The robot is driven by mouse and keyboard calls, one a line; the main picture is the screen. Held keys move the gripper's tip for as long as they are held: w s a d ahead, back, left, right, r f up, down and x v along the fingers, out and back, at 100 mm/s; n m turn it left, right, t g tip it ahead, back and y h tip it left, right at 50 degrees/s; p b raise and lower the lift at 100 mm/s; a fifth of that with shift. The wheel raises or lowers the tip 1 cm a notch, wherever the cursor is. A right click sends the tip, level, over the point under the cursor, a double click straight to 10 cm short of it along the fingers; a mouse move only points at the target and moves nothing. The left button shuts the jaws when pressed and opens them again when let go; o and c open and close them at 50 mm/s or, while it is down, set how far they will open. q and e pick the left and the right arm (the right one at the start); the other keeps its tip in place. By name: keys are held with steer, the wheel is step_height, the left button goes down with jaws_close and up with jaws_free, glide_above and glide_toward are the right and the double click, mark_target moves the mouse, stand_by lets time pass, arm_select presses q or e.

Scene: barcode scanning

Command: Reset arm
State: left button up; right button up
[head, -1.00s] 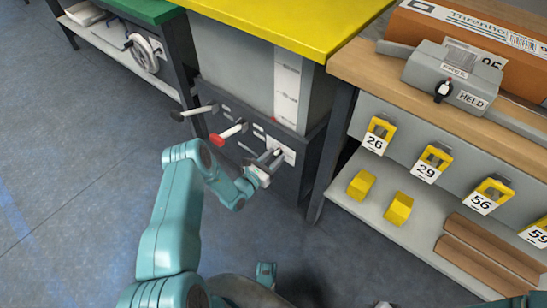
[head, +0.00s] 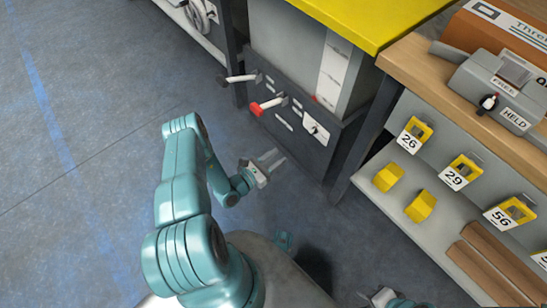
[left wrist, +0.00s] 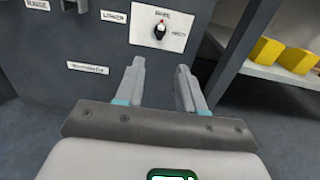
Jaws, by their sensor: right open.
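My left gripper (head: 273,162) hangs in front of the dark cabinet (head: 290,125), apart from it and empty. In the left wrist view its two fingers (left wrist: 160,85) stand apart with a clear gap, facing the cabinet front. My left arm (head: 185,185) is bent in the left half of the head view. My right gripper (head: 376,297) shows low at the bottom edge of the head view, small and partly cut off, and it is open.
The cabinet front has a black-ended lever (head: 236,79), a red-ended lever (head: 268,105) and a small knob on a white plate (head: 315,130). A yellow top (head: 380,18) lies above. A shelf unit (head: 395,215) stands right with yellow blocks. Floor at left is clear.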

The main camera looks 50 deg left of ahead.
arm_select(q)
steer(key=shift+s, duration=0.5)
